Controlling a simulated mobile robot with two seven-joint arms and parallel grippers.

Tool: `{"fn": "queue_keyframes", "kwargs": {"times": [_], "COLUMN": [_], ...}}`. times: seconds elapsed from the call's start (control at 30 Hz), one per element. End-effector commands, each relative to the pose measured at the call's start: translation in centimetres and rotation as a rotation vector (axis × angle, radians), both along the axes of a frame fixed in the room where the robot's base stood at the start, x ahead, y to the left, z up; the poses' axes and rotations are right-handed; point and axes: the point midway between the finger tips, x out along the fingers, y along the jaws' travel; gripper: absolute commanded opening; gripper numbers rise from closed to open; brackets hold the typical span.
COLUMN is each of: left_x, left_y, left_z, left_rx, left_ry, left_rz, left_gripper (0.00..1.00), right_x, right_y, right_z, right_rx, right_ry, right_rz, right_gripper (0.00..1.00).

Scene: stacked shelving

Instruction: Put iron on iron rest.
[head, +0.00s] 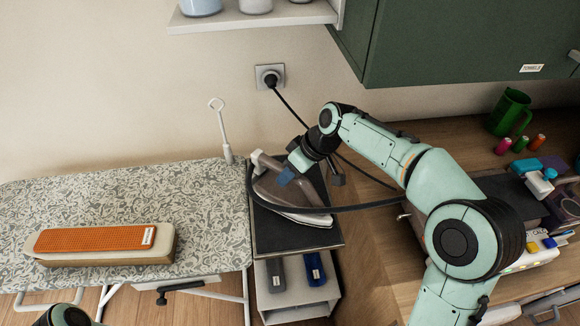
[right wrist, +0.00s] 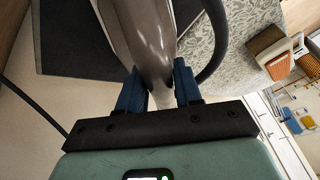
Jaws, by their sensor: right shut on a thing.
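The grey-brown iron (head: 306,191) is at the dark top of a small stand (head: 275,236), to the right of the ironing board. Its pale soleplate faces down, and I cannot tell whether it touches the top. My right gripper (head: 286,176) is shut on the iron's handle. In the right wrist view, the blue fingers (right wrist: 158,92) sit on both sides of the iron's narrow end (right wrist: 150,40). An orange textured pad on a beige base, seemingly the iron rest (head: 95,238), lies on the board's left part, apart from the iron. My left gripper is out of view.
The patterned ironing board (head: 205,200) has free room between pad and stand. A black cord runs from the iron to a wall socket (head: 269,77). A white upright holder (head: 222,130) stands behind the board. Bottles (head: 314,269) sit under the stand top.

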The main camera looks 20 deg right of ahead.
Motion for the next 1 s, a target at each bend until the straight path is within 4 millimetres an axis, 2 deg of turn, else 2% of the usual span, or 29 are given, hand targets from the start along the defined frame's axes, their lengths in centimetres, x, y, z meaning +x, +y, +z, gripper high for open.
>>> {"fn": "queue_keyframes", "kwargs": {"times": [0.3, 0.33, 0.4, 0.77, 0.97, 1.0], "left_x": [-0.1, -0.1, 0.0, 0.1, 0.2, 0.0], "left_y": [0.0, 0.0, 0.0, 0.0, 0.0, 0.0], "left_z": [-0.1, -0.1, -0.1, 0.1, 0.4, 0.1], "left_rx": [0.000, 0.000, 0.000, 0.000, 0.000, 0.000], "left_ry": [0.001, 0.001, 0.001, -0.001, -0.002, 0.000], "left_rz": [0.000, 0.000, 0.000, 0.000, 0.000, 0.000], "left_gripper": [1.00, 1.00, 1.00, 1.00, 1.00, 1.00], "right_x": [0.1, 0.0, 0.0, 0.0, -0.7, -1.2], "right_y": [0.1, 0.0, 0.0, -0.1, -1.3, -2.0], "right_z": [0.2, -0.1, -0.1, 0.3, 2.9, 2.8], "right_rx": [0.001, 0.000, 0.000, 0.000, -0.001, -0.003], "right_ry": [-0.010, -0.002, -0.002, -0.004, -0.007, -0.004], "right_rz": [-0.001, 0.000, 0.000, -0.001, -0.003, -0.006], "right_gripper": [0.06, 0.37, 0.60, 0.60, 0.60, 0.60]}}
